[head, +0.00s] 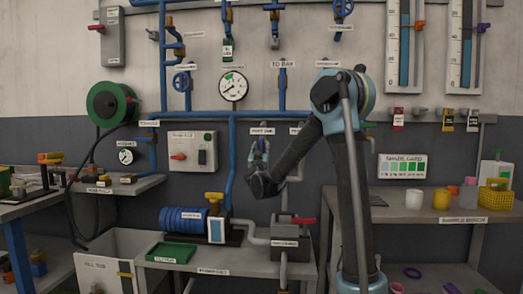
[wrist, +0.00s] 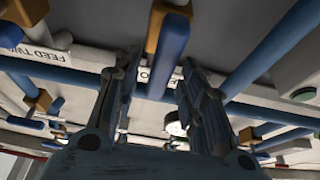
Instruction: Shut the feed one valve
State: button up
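My gripper (head: 260,148) is raised in front of the blue pipework, just below a small white label (head: 262,131) too small to read in the head view. In the wrist view my gripper (wrist: 160,72) is open, with one finger on each side of a blue handle (wrist: 168,52) hanging from an orange-brown block (wrist: 166,14). The fingers appear apart from the handle; contact cannot be told. A label behind the handle (wrist: 167,74) is mostly hidden. A label reading "FEED TW…" (wrist: 42,48) is to its left, near another blue handle (wrist: 10,36).
Blue pipes with a gauge (head: 233,86) run along the wall. A bench with a blue motor-like cylinder (head: 182,220) and a red-handled grey box (head: 285,237) stands below. A right-hand bench holds cups and a yellow basket (head: 495,197).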

jog(key=shift+x, duration=1.1)
grip_shut()
